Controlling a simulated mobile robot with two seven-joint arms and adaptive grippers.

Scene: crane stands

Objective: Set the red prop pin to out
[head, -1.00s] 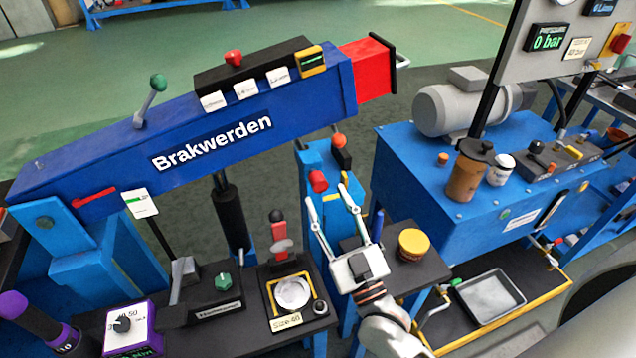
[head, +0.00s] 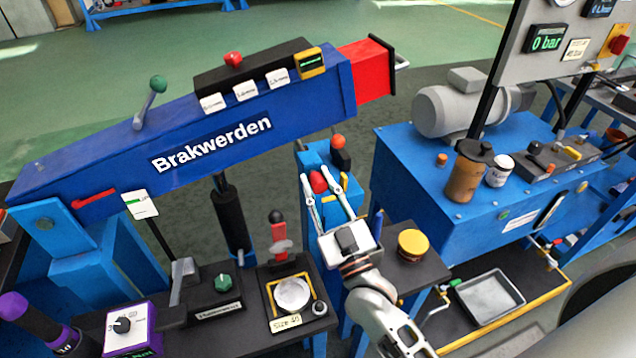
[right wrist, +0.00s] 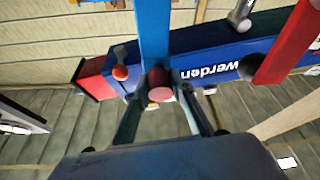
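The red prop pin shows as a round red knob (head: 318,182) on the blue post (head: 313,156) below the crane's boom. It also shows as a red round end (right wrist: 159,88) in the right wrist view. My right gripper (head: 319,178) has its fingers spread, one on each side of the knob. In the right wrist view the knob lies between the fingertips (right wrist: 161,86); whether they touch it I cannot tell. The pin's shaft is hidden, so I cannot tell whether it is in or out. My left gripper is not in view.
The blue boom (head: 190,130) marked "Brakwerden" slopes above on the left. An orange-topped lever (head: 339,148) stands close behind the knob. A black bench (head: 230,315) with controls is at left.

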